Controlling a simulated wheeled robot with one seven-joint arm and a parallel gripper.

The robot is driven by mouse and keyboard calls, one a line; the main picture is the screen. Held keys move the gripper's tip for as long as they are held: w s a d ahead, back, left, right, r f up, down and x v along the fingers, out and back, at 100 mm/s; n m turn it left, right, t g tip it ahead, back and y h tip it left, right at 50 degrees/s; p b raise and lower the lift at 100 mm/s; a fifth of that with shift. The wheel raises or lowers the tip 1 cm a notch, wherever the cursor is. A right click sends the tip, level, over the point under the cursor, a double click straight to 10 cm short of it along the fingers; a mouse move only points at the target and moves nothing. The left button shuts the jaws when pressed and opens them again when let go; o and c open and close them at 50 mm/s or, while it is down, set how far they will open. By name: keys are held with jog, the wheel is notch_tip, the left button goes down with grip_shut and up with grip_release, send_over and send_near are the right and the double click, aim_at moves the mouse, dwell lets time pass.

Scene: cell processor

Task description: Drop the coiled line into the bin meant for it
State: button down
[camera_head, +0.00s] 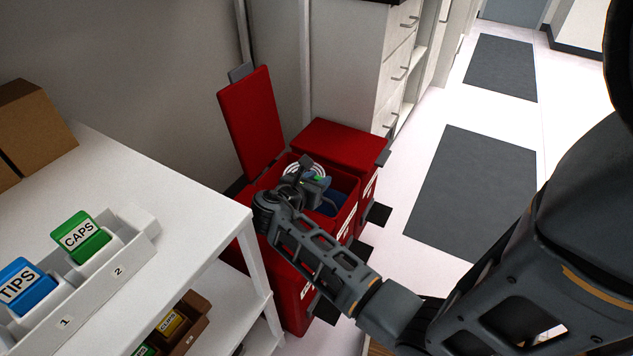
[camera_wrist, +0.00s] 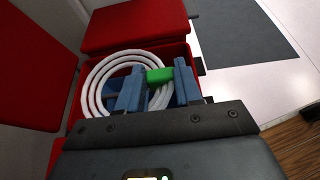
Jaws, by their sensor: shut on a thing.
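The coiled line is a white coil (camera_wrist: 100,85) with a green clip (camera_wrist: 160,75). In the wrist view my gripper (camera_wrist: 158,84) has its two blue fingers shut on it at the clip. In the head view the coil (camera_head: 318,168) shows beside my gripper (camera_head: 317,179), which is over an open red bin (camera_head: 346,213). The bin's red lid (camera_head: 250,122) stands raised at its left. Something blue (camera_head: 333,203) shows inside the bin, partly hidden by my gripper. I cannot tell whether the coil touches the bin.
Another red bin with a shut lid (camera_head: 345,145) stands just behind. More red bin body (camera_head: 290,290) is nearer, partly hidden by my arm. A white shelf table (camera_head: 150,170) at the left carries a tray with CAPS and TIPS boxes. Dark mats (camera_head: 475,195) lie on open floor at right.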

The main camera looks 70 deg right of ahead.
jog(key=shift+f+b, duration=2.75)
jog(key=shift+b, duration=0.35)
jog(key=shift+d+r, duration=0.1)
jog(key=shift+d, duration=0.05)
jog(key=shift+s+d+p, duration=0.15)
jog(key=shift+d+p, duration=0.15)
jog(key=shift+d, duration=0.25)
jog(key=shift+s+d+p, duration=0.15)
jog(key=shift+d+p, duration=0.1)
jog(key=shift+d, duration=0.3)
jog(key=c, duration=0.7)
grip_release()
notch_tip(320, 180, up, 5)
jog(key=p, duration=0.3)
jog(key=shift+s, duration=0.15)
jog(key=s+d+r+p, duration=0.1)
jog(key=s+r, duration=0.1)
jog(key=s, duration=0.1)
jog(key=s+d+r+p, duration=0.1)
jog(key=s+d+r, duration=0.1)
jog(key=s, duration=0.1)
jog(key=s+d+r+p, duration=0.2)
jog(key=s, duration=0.2)
jog(key=shift+s, duration=0.1)
